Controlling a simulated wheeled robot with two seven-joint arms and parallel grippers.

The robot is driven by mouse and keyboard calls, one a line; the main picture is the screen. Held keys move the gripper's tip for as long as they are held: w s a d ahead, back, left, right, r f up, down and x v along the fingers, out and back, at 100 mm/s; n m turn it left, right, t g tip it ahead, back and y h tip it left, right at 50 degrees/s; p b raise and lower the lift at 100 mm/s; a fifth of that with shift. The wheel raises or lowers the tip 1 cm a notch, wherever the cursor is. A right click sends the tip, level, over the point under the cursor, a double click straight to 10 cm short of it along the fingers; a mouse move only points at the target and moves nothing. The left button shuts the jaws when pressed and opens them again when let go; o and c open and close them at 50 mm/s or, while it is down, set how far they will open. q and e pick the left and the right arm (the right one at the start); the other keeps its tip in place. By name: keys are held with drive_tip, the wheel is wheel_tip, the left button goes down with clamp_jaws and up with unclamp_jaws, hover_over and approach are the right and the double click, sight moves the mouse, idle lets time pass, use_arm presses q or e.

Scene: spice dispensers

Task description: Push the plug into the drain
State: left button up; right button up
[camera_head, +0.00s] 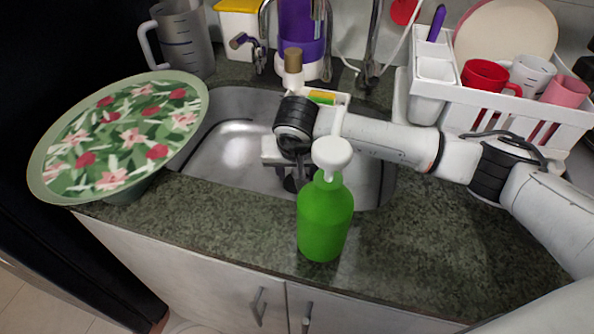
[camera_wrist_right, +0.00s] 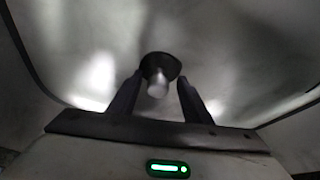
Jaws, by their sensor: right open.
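The metal sink (camera_head: 225,150) is set in the dark green counter, and my right arm reaches down into it. My right gripper (camera_head: 292,180) is low in the basin, partly hidden behind the green pump bottle. In the right wrist view the open gripper (camera_wrist_right: 158,95) has one finger on each side of the plug (camera_wrist_right: 157,85). The plug has a pale round knob above a dark disc; the knob shows in the gap, apart from both fingers. Whether the disc is seated in the drain I cannot tell. My left gripper is not in view.
A green pump bottle (camera_head: 324,220) stands on the counter in front of the sink. A floral plate (camera_head: 118,135) is at the left. A white dish rack (camera_head: 510,108) with cups is at the back right. Faucets (camera_head: 371,50) rise behind the sink.

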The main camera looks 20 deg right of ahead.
wheel_tip(320, 180, up, 10)
idle(0.4)
wheel_tip(320, 180, down, 9)
drive_tip(key=shift+s+d+f+p, duration=0.1)
drive_tip(key=shift+f+p, duration=0.1)
drive_tip(key=shift+p, duration=0.2)
drive_tip(key=shift+r, duration=0.1)
idle(0.4)
